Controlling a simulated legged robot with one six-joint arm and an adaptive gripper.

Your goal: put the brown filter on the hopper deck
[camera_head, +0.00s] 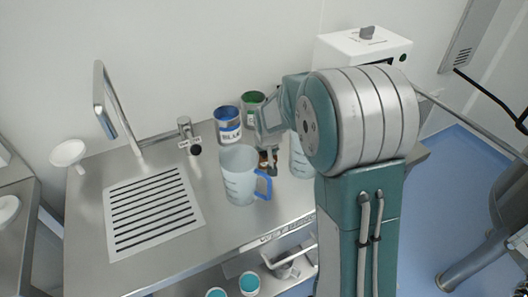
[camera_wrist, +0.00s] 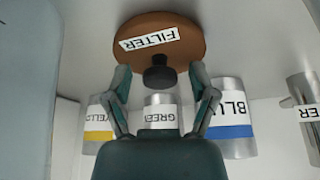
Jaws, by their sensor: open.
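The brown filter (camera_wrist: 185,30) is a round disc with a black knob (camera_wrist: 159,73) and a white FILTER label. In the wrist view it lies against the grey steel surface. My gripper (camera_wrist: 160,78) is open, with its fingertips on either side of the knob and gaps showing between them and it. In the head view my gripper (camera_head: 268,160) is low over the steel counter, behind the jug, and only a small brown patch of the filter (camera_head: 263,157) shows there. I cannot tell which surface is the hopper deck.
A clear jug (camera_head: 238,178) with a blue handle stands close to my gripper. Blue (camera_head: 228,122) and green (camera_head: 250,104) cans stand behind; a yellow-labelled can (camera_wrist: 98,120) shows in the wrist view. A drain grate (camera_head: 152,210) and tap (camera_head: 187,132) are left.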

